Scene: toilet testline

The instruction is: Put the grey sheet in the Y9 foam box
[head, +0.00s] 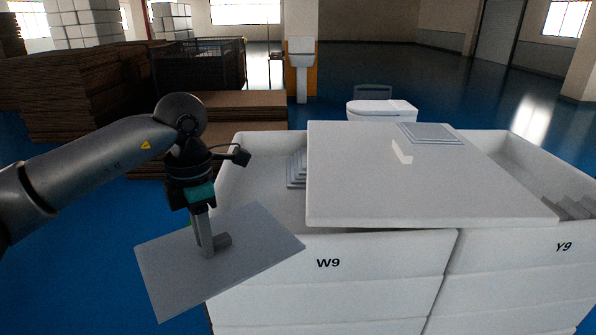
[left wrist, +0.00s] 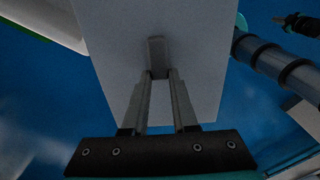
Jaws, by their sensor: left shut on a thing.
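The grey sheet (head: 250,227) hangs tilted in front of the W9 foam box (head: 330,264), at the left in the head view. My left gripper (head: 212,243) is shut on the small handle block on the sheet's face. In the left wrist view the fingers (left wrist: 158,82) close on that block, and the sheet (left wrist: 190,40) fills the upper middle. The Y9 foam box (head: 520,262) stands at the right, with some grey stepped pieces (head: 575,208) inside at its right end. My right gripper is not in the head view.
A large white lid (head: 400,195) with a small block handle (head: 402,152) lies across both boxes, covering part of each. A toilet (head: 380,110) stands behind; brown stacked boards (head: 75,90) are at the left.

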